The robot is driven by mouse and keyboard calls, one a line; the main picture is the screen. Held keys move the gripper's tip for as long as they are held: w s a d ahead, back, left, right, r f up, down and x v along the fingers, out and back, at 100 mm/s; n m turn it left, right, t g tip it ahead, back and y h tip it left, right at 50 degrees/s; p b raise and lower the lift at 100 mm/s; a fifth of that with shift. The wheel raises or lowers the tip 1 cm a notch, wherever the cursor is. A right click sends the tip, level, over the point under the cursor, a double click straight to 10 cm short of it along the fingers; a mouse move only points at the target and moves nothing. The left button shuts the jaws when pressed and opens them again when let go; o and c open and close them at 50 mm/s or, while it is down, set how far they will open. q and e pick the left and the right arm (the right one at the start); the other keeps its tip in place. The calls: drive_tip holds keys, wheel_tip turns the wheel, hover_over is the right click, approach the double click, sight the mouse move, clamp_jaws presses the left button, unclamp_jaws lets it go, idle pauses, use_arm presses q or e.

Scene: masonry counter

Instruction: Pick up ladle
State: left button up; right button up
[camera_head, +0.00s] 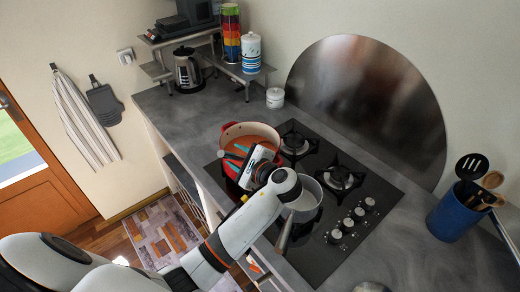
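A red pot (228,134) with orange-brown contents stands at the back left of the black cooktop. My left arm comes in from the lower left, and its gripper (236,158) is over the near side of this pot. Small teal and dark strips show at the gripper's tip, too small to tell fingers from a utensil. I cannot make out a ladle for certain. A blue utensil holder (452,218) at the right holds a black slotted turner (471,166) and several wooden utensils. My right gripper is not in view.
A grey saucepan (309,214) stands near the cooktop's front, partly hidden by my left wrist, its handle toward the front edge. Cooktop knobs (350,223) lie right of it. A white jar (275,97) and kettle (187,71) stand behind. The counter right of the cooktop is mostly clear.

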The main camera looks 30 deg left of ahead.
use_arm(q)
drive_tip(key=shift+x, duration=0.85)
drive_tip(key=shift+d, duration=0.15)
drive_tip(key=shift+c, duration=0.9)
clamp_jaws()
